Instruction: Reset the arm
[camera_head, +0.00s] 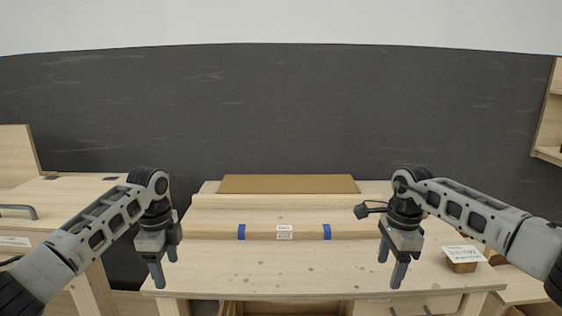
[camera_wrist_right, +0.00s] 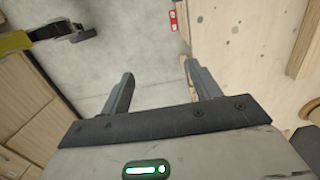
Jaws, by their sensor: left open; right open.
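My left gripper (camera_head: 166,268) hangs down at the left edge of the wooden workbench (camera_head: 260,264), open and empty. My right gripper (camera_head: 390,268) hangs over the right part of the workbench, also open and empty. In the right wrist view, the right gripper's two fingers (camera_wrist_right: 158,80) stand apart with nothing between them. Behind them lie grey floor (camera_wrist_right: 145,45) and a light wooden surface. Both arms reach in from the sides of the head view with the grippers pointing down.
A small brown box with a white label (camera_head: 462,258) stands at the workbench's right side. A raised wooden ledge with blue marks (camera_head: 285,228) and a brown board (camera_head: 288,184) lie at the back. A wooden cabinet (camera_head: 60,195) stands at left. The workbench's middle is clear.

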